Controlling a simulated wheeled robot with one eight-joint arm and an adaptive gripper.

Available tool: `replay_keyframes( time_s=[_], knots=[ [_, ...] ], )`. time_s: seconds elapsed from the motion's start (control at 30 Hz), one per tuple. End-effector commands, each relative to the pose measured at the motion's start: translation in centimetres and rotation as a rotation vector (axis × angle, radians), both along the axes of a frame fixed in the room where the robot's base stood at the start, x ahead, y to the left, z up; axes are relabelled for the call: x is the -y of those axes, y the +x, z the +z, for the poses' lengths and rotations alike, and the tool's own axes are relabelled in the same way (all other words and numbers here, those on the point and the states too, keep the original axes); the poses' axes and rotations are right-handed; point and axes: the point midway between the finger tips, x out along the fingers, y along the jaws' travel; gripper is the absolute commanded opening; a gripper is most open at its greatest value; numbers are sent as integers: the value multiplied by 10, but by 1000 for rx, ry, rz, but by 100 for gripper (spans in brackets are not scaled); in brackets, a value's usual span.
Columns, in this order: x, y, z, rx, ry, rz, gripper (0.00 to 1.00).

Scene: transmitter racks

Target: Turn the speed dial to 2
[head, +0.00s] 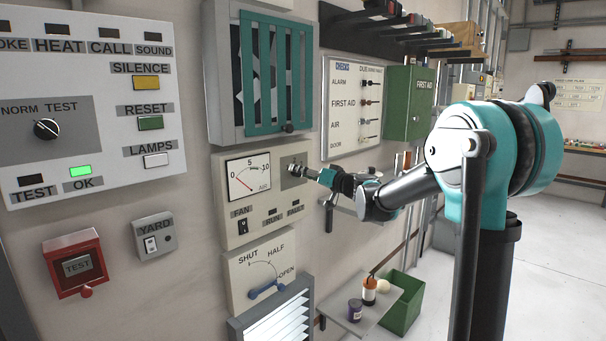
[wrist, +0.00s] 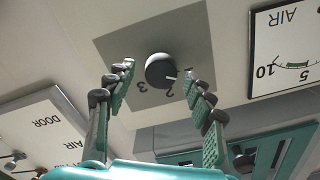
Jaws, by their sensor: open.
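The speed dial is a round black knob (wrist: 160,71) on a grey square plate, seen close in the wrist view. Its white pointer mark faces the right fingertip, close to the numeral 2. A numeral 3 is readable left of the 2. Any mark behind the right finger is hidden. My gripper (wrist: 158,74) is open, with one teal finger on each side of the knob. I cannot tell whether the fingertips touch it. In the head view my gripper (head: 303,171) reaches the small grey plate at the right of the AIR gauge panel, mostly covering the knob.
The AIR gauge (head: 249,176) is left of the dial on the same panel. A small shelf (head: 358,318) with bottles and a green bin (head: 403,303) stand lower right.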

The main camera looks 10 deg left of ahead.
Motion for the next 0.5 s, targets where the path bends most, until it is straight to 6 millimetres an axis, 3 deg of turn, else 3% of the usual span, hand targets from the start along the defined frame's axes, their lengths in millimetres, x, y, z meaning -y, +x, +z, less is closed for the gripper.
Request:
replay_keyframes(
  time_s=[0.17,0.5],
  knots=[
    [0,0,0,0,0,0,52],
    [0,0,0,0,0,0,10]
  ],
)
